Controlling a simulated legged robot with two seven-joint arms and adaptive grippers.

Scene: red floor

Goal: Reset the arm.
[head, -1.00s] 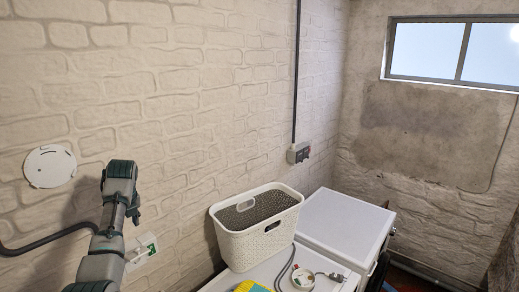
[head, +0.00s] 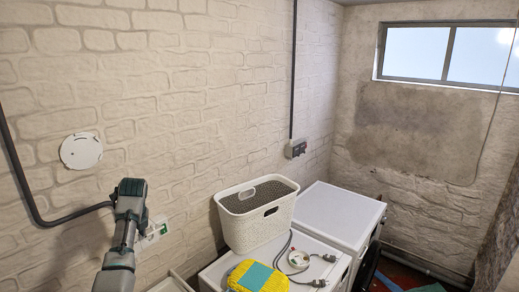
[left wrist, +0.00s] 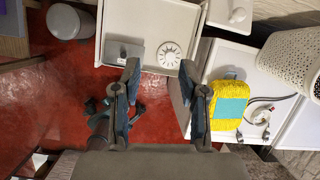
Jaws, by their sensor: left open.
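My left arm (head: 125,230) is raised at the lower left of the head view, in front of the brick wall. My left gripper (left wrist: 160,70) shows in the left wrist view with its two fingers spread and nothing between them. Below it are the red floor and a white tray-like surface. My right gripper is in neither view.
A cream basket (head: 256,222) stands on white appliances by the wall. A yellow sponge-like item (head: 257,278) with a teal patch and a coiled cable (head: 298,258) lie in front. The left wrist view shows a white tray (left wrist: 112,22) holding a grey box and a round dial.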

